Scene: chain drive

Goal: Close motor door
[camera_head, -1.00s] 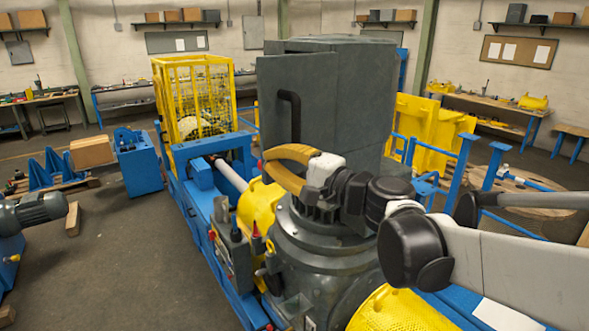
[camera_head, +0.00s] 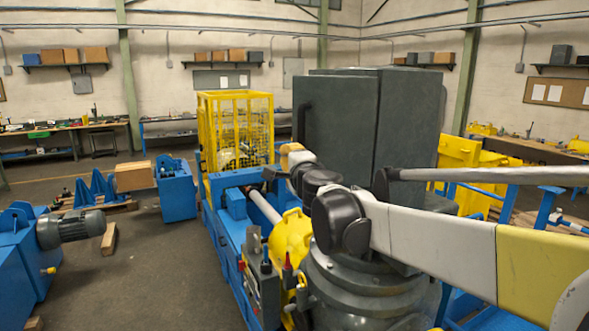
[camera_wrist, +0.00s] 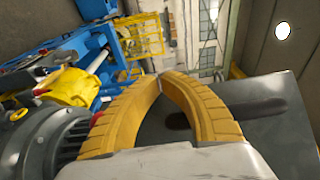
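The motor door (camera_head: 338,120) is a dark grey panel on the left front of a tall grey cabinet, with a dark vertical handle (camera_head: 303,122) near its left edge. Its top edge stands out from the cabinet, and I cannot tell whether it is fully closed.
A blue machine frame with a yellow cover (camera_head: 290,235) and a yellow mesh cage (camera_head: 237,132) is left of the cabinet. A grey motor (camera_head: 72,229) is farther left. Yellow panels (camera_head: 460,155) stand at right. Open floor lies at left.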

